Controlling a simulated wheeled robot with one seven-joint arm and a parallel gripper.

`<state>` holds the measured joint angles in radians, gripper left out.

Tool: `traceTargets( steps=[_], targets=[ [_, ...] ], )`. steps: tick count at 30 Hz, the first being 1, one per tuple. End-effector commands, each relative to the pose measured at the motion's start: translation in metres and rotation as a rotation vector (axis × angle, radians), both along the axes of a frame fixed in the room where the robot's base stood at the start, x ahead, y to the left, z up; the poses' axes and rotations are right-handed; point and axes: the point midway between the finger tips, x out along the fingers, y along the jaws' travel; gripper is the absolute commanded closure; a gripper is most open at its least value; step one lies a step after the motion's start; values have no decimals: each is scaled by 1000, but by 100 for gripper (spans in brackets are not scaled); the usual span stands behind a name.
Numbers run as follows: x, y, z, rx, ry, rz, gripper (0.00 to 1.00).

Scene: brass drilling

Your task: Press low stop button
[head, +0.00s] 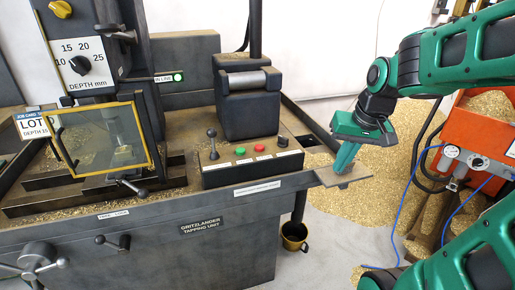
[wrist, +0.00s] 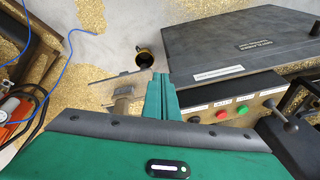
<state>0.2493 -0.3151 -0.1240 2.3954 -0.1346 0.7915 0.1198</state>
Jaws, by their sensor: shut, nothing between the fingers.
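My gripper (head: 343,166) is shut and empty, pointing down just above a small flat plate (head: 358,180) at the right corner of the machine. In the wrist view the closed fingers (wrist: 160,80) show at the middle, left of the control box. The control box (head: 222,177) carries a green button (head: 240,151), a red button (head: 260,147) and a dark one (head: 282,142). The green (wrist: 243,110) and red (wrist: 221,115) buttons also show in the wrist view. The gripper is apart from all of them. I cannot read which control is the low stop.
A lever (head: 212,142) stands at the box's left end. A small bucket (head: 294,236) is on the floor below the machine corner. Brass chips (head: 335,215) cover the floor. An orange bin (head: 485,125) with a gauge and blue hoses stands at right, near my arm.

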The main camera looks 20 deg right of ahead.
Motion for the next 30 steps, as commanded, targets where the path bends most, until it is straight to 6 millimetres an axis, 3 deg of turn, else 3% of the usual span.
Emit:
traceTargets(
  steps=[1, 6, 12, 18, 30],
  targets=[
    [27, 9, 4, 15, -41, 27, 100],
    [115, 54, 26, 103, -204, 124, 100],
    [186, 108, 51, 237, -350, 206, 100],
    [214, 137, 66, 318, -418, 243, 100],
    [217, 143, 69, 328, -426, 249, 100]
  ],
)
